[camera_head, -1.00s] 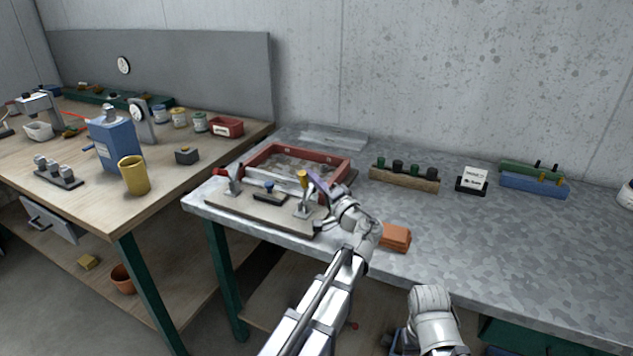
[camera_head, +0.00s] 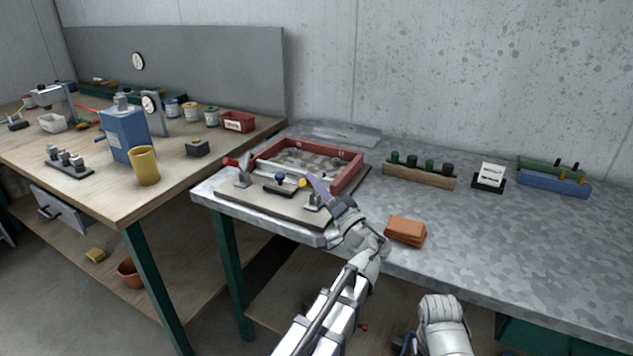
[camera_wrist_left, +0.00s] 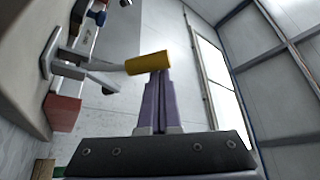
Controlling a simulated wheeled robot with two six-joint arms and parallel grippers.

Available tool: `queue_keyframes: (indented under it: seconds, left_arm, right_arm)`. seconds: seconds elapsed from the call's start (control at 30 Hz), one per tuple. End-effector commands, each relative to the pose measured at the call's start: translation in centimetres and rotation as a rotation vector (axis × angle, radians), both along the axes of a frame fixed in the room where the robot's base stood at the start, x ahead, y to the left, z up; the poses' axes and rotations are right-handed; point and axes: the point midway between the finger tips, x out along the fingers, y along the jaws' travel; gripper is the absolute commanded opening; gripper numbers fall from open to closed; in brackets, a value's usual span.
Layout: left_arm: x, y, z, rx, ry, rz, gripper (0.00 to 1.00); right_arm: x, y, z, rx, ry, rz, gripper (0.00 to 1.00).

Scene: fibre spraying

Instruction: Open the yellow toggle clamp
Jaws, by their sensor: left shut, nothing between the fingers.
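The yellow toggle clamp's yellow handle (camera_head: 302,182) leans to the left on its metal base (camera_head: 316,203), at the front right of the board (camera_head: 255,205) on the metal table. In the left wrist view the handle is a yellow cylinder (camera_wrist_left: 147,63) on a grey lever. My left gripper (camera_head: 315,183) has purple fingers. They are shut and empty, with their tips (camera_wrist_left: 160,74) against or very close to the handle's side. I cannot tell whether they touch. My right gripper is not in view; part of my right arm shows at bottom right.
A red-handled clamp (camera_head: 235,165) stands at the board's left. A blue-knobbed black bar (camera_head: 280,187) lies between the clamps. A red frame (camera_head: 347,178) is behind. Orange blocks (camera_head: 405,230) lie right of my left arm.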

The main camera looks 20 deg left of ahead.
Motion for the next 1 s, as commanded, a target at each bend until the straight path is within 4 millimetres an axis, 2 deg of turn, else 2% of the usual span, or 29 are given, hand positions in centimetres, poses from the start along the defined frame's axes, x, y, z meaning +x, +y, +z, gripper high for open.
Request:
queue_keyframes:
  seconds: [0.57,0.73,0.97,1.0]
  left_arm:
    - [-0.1,0.0,0.0,0.0,0.001,0.0,0.0]
    - [0.6,-0.1,1.1,0.0,0.001,0.0,0.0]
    - [2.4,-0.4,3.9,0.0,0.001,0.001,0.0]
    - [1.8,-1.2,2.5,0.0,0.001,-0.001,0.0]
  right_arm:
    - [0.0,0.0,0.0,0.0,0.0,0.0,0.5]
    - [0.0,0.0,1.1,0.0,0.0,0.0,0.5]
    - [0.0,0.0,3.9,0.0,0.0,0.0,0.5]
    - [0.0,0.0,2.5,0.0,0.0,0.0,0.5]
